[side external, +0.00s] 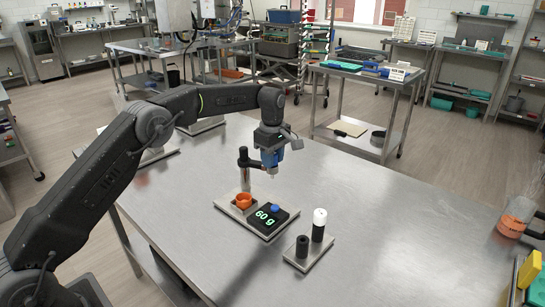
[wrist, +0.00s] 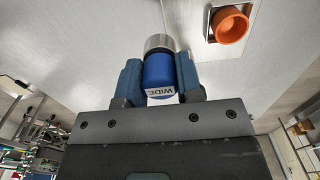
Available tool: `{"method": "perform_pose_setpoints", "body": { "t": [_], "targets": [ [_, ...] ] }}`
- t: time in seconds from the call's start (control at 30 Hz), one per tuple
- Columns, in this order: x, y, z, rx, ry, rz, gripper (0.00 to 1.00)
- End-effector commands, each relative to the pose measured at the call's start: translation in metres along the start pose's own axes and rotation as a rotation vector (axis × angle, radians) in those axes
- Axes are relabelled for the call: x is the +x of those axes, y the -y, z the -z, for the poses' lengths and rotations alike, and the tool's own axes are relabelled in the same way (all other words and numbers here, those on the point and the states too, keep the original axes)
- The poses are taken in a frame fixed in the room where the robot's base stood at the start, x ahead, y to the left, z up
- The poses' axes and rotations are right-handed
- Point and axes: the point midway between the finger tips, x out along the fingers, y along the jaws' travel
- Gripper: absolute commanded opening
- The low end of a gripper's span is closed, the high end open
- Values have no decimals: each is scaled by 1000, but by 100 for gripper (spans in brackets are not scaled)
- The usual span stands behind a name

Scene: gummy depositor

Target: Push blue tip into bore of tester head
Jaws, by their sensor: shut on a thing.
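My gripper (side external: 270,158) is shut on the blue tip, above the tester on the steel table. In the wrist view, the blue tip (wrist: 158,77) sits between my blue fingers, with a label reading "WIDE" and a silver metal end pointing away from the gripper. The tester has an upright post with a black head (side external: 246,160) at its top, just left of my gripper. I cannot tell whether the tip touches the head, and its bore is not visible. The tester's base has an orange cup (side external: 243,201) and a black display (side external: 269,218) reading "60 g".
A metal plate (side external: 308,257) with a short black cylinder (side external: 302,246) and a white-topped black cylinder (side external: 319,225) lies in front of the tester. A jar with orange contents (side external: 517,217) stands at the far right. The table (side external: 400,215) between is clear.

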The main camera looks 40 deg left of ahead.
Motion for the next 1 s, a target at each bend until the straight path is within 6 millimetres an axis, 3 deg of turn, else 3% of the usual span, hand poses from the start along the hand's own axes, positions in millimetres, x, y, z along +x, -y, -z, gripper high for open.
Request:
{"method": "perform_pose_setpoints", "body": {
  "t": [0.33, 0.67, 1.0],
  "targets": [
    [0, 0, 0, 0, 0, 0, 62],
    [-7, 0, 0, 0, 0, -2, 62],
    [-59, -1, 0, 0, 0, -3, 62]
  ]
}}
